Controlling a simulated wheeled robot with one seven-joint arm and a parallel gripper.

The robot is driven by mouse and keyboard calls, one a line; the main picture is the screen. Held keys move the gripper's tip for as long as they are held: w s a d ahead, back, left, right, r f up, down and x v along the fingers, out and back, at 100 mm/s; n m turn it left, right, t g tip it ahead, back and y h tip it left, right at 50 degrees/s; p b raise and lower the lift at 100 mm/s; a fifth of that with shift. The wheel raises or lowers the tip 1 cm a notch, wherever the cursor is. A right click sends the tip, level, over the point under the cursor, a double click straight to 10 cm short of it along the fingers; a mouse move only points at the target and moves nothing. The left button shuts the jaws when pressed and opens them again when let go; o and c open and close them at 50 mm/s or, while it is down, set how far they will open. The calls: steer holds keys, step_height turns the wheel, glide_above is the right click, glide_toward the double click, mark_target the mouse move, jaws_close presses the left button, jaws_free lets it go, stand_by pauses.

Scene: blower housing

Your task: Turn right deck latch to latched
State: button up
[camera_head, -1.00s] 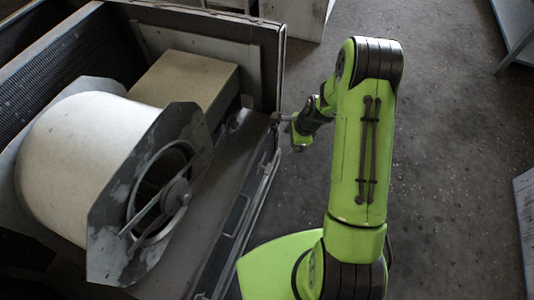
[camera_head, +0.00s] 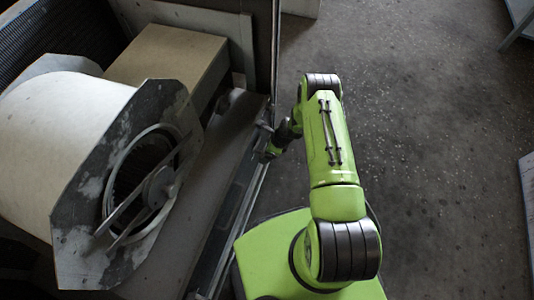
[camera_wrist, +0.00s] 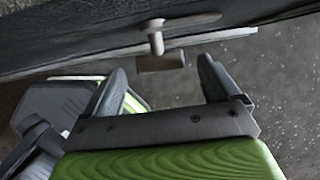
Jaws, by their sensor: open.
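In the wrist view a latch (camera_wrist: 158,62) stands out from the dark deck edge. My gripper (camera_wrist: 162,66) is open, one finger to each side of the block, with clear gaps. Whether the fingertips reach past the block is hard to tell. In the head view my gripper (camera_head: 271,151) is small and partly hidden by my arm, close to the right edge of the housing deck. The latch cannot be made out clearly there.
The blower drum (camera_head: 62,140) with its grey end plate and fan opening fills the left of the head view. A beige box (camera_head: 165,65) sits behind it. An upright panel rises beyond the deck edge. Open concrete floor (camera_head: 430,150) lies to the right.

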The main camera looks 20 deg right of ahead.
steer(key=shift+w+a+f, duration=0.15)
steer(key=shift+a+f, duration=0.05)
steer(key=shift+f, duration=0.35)
steer(key=c, duration=1.5)
steer(key=shift+r, duration=0.1)
